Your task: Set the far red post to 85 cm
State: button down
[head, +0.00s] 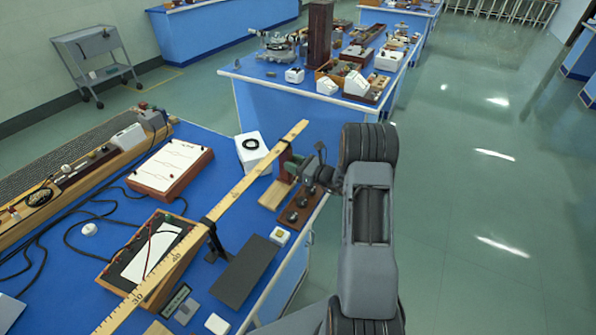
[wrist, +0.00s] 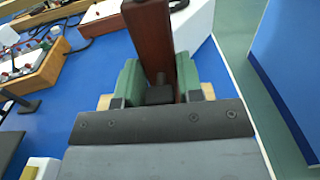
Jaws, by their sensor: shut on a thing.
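The far red post (head: 284,158) stands at the far end of the long yellow ruler (head: 245,182), on the blue bench near its right edge. In the wrist view the red post (wrist: 150,35) rises between the green fingers of my gripper (wrist: 158,85). My gripper (head: 290,167) is shut on the post from its right side in the head view. The ruler's small marks at the post are too fine to read. A black support (head: 214,238) sits at the ruler further toward me.
A wooden board with dark knobs (head: 300,206) lies close below my gripper. A white box (head: 252,150) stands left of the post. A dark flat plate (head: 245,270) and a wooden-framed tray (head: 128,263) lie nearer. The floor at right is clear.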

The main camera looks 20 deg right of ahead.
jog(key=shift+d+f, duration=0.1)
jog(key=shift+s+a, duration=0.1)
jog(key=shift+a, duration=0.1)
jog(key=c, duration=0.9)
grip_release()
jog(key=shift+d, duration=0.1)
jog(key=b+v, duration=0.2)
jog(key=v, duration=1.1)
jog(key=shift+s+d, duration=0.2)
jog(key=shift+d, duration=0.1)
